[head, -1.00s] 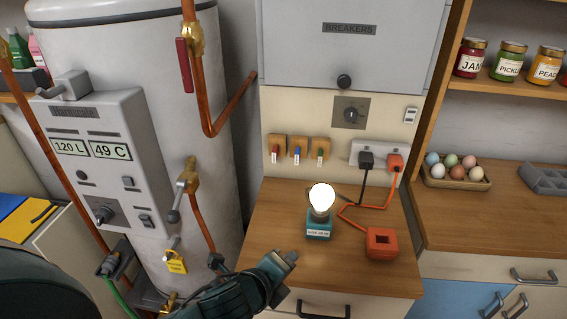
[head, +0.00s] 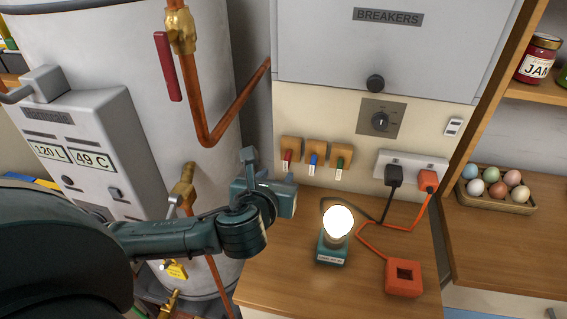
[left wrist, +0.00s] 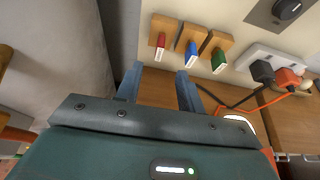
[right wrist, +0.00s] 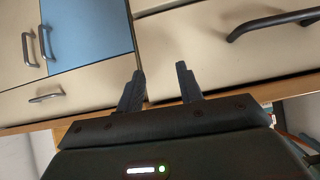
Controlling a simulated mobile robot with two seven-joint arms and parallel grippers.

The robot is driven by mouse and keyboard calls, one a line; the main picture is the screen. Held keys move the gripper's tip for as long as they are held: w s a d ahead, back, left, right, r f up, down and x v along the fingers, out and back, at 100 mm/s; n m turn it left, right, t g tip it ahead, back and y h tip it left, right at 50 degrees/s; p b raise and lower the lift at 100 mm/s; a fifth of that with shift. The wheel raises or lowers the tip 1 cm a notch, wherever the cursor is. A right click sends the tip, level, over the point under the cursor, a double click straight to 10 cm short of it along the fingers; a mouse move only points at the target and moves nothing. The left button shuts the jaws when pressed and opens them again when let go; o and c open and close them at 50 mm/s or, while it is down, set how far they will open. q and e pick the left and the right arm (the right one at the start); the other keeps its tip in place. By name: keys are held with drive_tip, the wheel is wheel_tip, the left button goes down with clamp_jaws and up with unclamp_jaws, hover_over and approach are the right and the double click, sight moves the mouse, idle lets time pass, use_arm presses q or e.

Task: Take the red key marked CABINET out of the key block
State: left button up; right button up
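The red key (head: 287,161) hangs in the leftmost wooden key block (head: 291,144) on the cream wall panel below the breaker box. It also shows in the left wrist view (left wrist: 161,41); its white tag is too small to read. A blue key (head: 313,160) and a green key (head: 339,163) sit in the blocks to its right. My left gripper (head: 270,172) is just left of and below the red key, apart from it. In the left wrist view its fingers (left wrist: 158,83) are open and empty. My right gripper (right wrist: 161,78) is open and empty, facing drawer fronts.
A lit bulb on a teal base (head: 333,246) stands on the wooden counter (head: 280,270) below the keys. An orange box (head: 403,277) and plugged cords lie to the right. The white tank and copper pipe (head: 215,120) are close on the left.

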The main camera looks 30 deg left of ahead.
sight(285, 163)
use_arm(q)
drive_tip(key=x, duration=1)
drive_tip(key=shift+w+f, duration=0.15)
drive_tip(key=shift+c, duration=0.4)
clamp_jaws()
